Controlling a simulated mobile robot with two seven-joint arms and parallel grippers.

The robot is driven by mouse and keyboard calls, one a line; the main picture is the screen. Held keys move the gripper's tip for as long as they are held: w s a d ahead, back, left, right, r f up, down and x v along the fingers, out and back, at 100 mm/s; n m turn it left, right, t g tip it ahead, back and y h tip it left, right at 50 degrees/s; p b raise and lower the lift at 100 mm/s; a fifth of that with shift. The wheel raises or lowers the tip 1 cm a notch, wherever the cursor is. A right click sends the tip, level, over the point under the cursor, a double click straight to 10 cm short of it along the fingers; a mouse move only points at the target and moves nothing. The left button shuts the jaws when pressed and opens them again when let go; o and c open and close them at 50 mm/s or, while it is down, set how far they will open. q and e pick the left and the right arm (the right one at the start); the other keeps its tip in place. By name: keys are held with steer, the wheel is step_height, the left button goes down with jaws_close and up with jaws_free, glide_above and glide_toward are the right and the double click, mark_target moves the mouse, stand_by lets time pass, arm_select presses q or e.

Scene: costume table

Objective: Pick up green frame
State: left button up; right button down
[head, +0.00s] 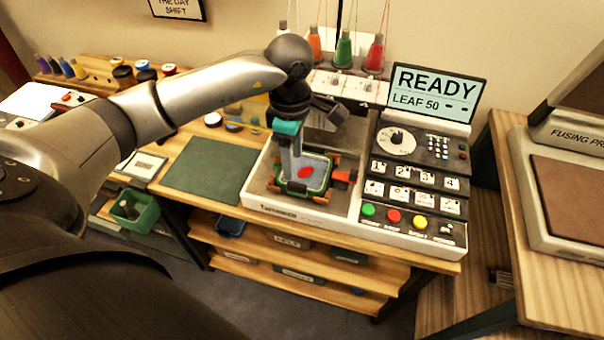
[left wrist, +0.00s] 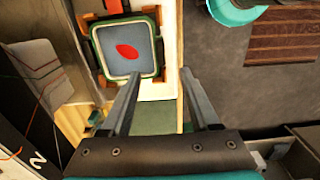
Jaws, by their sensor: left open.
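My right gripper is not in view.
A control panel (head: 410,180) with buttons and a "READY" screen (head: 435,92) stands right of the bed. A dark green mat (head: 210,169) lies left of it. Thread cones (head: 344,50) stand behind. A fusing press (head: 560,180) is at far right.

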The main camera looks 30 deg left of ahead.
mark_target(296, 184)
arm_select(q)
step_height(296, 184, down, 9)
steer(key=shift+w+d+f, duration=0.1)
steer(key=shift+d, duration=0.05)
stand_by(0.4)
jaws_close()
stand_by(0.3)
